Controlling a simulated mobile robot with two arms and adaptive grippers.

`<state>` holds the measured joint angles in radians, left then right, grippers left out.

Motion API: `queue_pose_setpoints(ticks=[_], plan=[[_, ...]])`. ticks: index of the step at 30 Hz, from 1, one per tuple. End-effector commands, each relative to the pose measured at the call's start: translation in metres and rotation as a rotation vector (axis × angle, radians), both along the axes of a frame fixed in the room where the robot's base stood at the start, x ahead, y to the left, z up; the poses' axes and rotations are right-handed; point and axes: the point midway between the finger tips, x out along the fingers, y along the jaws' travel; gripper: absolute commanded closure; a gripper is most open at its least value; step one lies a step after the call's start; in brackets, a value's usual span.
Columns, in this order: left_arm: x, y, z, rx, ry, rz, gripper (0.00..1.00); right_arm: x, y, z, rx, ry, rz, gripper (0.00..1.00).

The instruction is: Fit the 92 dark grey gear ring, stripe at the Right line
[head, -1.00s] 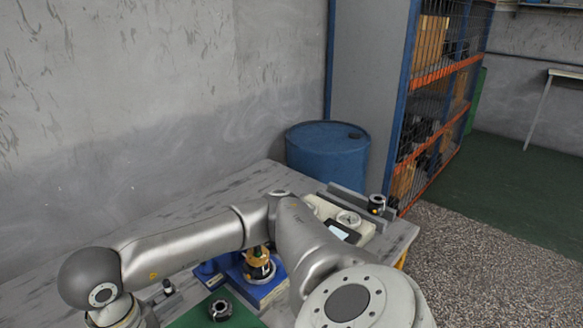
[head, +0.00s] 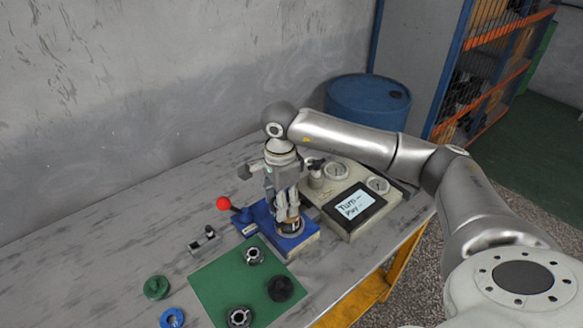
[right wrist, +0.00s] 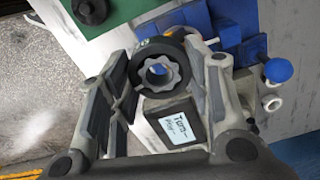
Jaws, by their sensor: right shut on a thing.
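The dark grey gear ring (right wrist: 140,66) is between the fingertips of my right gripper (right wrist: 165,65), which is shut on it. Its toothed inner opening faces the camera in the right wrist view. In the head view my right gripper (head: 287,212) points down over the motor on the blue fixture (head: 299,243). The fingers largely hide the motor and ring there. I cannot tell whether the ring is seated or where its stripe lies against the Right line. My left gripper is not in view.
A green mat (head: 222,283) holds a dark cover-like part (head: 281,288) and two silver-and-black parts (head: 253,256). A green ring (head: 156,287) and blue ring (head: 171,318) lie left. A gauge box with screen (head: 354,204) stands right.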

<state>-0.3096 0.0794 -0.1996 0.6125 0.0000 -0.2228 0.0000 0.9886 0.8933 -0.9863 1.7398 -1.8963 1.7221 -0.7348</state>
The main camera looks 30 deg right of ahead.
Motion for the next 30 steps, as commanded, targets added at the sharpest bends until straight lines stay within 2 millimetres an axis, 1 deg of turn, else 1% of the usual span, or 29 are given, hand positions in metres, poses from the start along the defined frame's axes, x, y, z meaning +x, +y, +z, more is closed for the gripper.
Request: queue_pose_setpoints(ticks=[1,3,6,9,15,25,30], plan=[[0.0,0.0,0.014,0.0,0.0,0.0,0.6,0.006,-0.009,0.011,-0.001,0.002,-0.109,0.89],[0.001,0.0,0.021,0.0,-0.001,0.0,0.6,0.013,-0.021,0.014,-0.004,0.003,-0.246,0.89],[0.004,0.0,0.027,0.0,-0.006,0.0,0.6,0.02,-0.033,0.016,-0.007,0.005,-0.389,0.89],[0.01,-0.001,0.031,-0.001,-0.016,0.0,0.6,0.023,-0.039,0.016,-0.009,0.006,-0.472,0.89],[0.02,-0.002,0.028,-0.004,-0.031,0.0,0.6,0.024,-0.042,0.009,-0.01,0.006,-0.509,0.89],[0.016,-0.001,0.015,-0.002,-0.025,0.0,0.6,0.024,-0.042,-0.014,-0.011,0.005,-0.506,0.89],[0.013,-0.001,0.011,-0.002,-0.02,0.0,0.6,0.024,-0.042,-0.02,-0.01,0.004,-0.505,0.89]])
